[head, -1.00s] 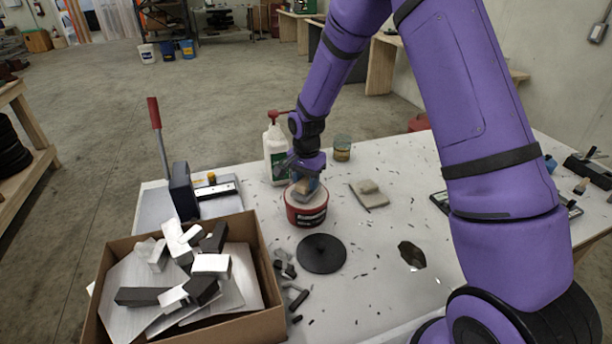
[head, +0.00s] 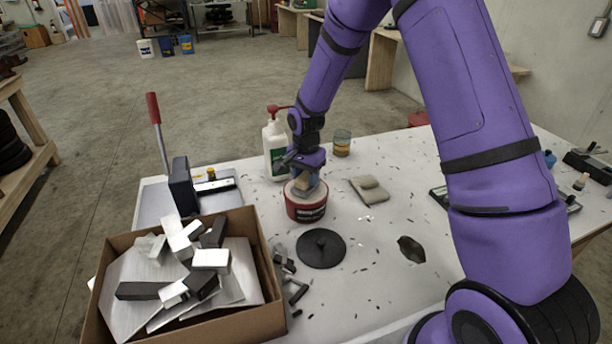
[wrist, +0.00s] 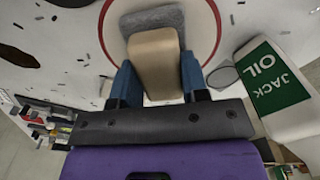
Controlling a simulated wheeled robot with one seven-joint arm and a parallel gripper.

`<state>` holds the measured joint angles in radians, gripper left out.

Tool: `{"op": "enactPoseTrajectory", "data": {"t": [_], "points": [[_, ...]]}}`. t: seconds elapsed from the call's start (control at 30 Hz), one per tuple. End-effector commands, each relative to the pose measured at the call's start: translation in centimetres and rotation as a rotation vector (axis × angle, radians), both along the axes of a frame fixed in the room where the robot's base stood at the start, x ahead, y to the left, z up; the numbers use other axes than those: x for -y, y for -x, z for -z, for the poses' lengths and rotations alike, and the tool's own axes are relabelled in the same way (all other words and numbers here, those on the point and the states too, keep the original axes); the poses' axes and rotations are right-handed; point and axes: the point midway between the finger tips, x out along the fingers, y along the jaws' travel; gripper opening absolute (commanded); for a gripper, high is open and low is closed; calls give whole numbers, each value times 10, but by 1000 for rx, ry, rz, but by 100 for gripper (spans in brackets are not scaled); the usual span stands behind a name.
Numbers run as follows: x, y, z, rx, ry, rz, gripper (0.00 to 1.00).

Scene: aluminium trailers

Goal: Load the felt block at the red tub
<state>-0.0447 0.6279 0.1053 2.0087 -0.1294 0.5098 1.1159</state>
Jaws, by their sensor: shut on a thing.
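The red tub (head: 307,210) stands open on the white table, with a pale surface inside its rim. My gripper (head: 306,182) is directly above the tub, pointing down. Its blue fingers are shut on the felt block, a tan block (wrist: 155,62) with a grey felt face (wrist: 152,20) at its far end. In the wrist view the block is over the pale inside of the tub, within the red rim (wrist: 212,45). I cannot tell whether the felt touches the tub's contents. The felt face is hardly visible in the head view.
A white pump bottle (head: 276,150) stands close behind the tub, with a small jar (head: 342,143) to its right. A black disc (head: 320,249) lies in front. A folded cloth (head: 370,190) lies right. A cardboard box (head: 200,327) of metal offcuts is at front left.

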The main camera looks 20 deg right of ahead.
Motion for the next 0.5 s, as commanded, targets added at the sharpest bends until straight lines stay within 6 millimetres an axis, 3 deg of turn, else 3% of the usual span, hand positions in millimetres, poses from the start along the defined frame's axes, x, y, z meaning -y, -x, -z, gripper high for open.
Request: {"op": "enactPoseTrajectory", "data": {"t": [0.5], "points": [[0, 0, 5, 1, -1, 0, 22]]}}
